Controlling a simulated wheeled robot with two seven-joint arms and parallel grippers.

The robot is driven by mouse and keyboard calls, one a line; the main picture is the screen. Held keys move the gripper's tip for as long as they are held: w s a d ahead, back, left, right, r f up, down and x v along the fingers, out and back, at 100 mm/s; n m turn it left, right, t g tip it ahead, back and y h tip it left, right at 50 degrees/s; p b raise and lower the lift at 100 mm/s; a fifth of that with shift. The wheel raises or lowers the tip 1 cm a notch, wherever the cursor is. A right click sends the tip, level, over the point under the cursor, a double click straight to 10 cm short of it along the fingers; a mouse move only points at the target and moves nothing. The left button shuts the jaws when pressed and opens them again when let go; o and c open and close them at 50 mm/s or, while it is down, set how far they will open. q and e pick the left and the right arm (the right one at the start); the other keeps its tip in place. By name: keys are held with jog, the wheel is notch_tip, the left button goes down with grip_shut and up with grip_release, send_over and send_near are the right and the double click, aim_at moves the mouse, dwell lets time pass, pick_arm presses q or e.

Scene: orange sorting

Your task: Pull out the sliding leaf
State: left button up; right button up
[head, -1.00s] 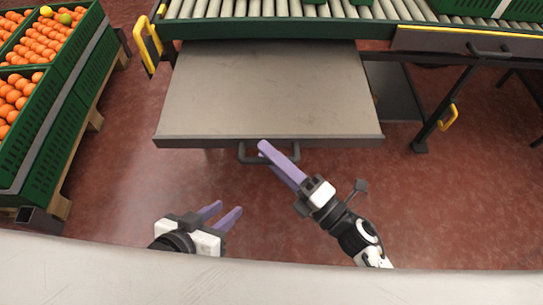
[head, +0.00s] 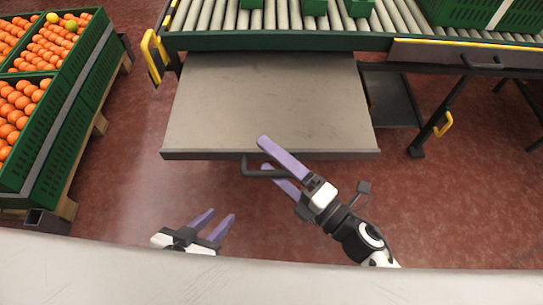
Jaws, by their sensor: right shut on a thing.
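The sliding leaf (head: 265,105) is a flat grey-brown panel sticking out from under the roller conveyor. Its dark bar handle (head: 252,174) is on the front edge. My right gripper (head: 264,155) has its purple fingers shut on this handle, one above the bar and one below, coming from the lower right. The fingers cover the right part of the handle. My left gripper (head: 220,214) is open and empty, low in the view, left of the handle and apart from the leaf.
The roller conveyor (head: 300,42) with green crates runs across the top. A yellow handle (head: 152,57) sticks out at its left end. Green crates of oranges (head: 62,95) stand on a pallet at left. A conveyor leg (head: 440,115) stands at right. Red floor is clear before the leaf.

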jog(key=shift+s+d+r, duration=0.1)
jog(key=shift+d+r, duration=0.45)
jog(key=shift+r, duration=0.05)
jog(key=shift+f+b+v, duration=0.15)
jog(key=shift+v, duration=1.05)
jog(key=shift+f+b+v, duration=0.15)
jog(key=shift+f+v, duration=0.05)
jog(key=shift+v, duration=1)
jog(key=shift+c, duration=1.4)
jog(key=shift+s+d, duration=0.45)
jog(key=shift+s, duration=0.05)
jog(key=c, duration=0.8)
jog(key=shift+f+b+v, duration=0.2)
jog(key=shift+f+v, duration=0.05)
jog(key=shift+v, duration=0.9)
jog(key=shift+f+b+v, duration=0.2)
jog(key=shift+f+v, duration=0.05)
jog(key=shift+v, duration=0.85)
jog(key=shift+a, duration=0.1)
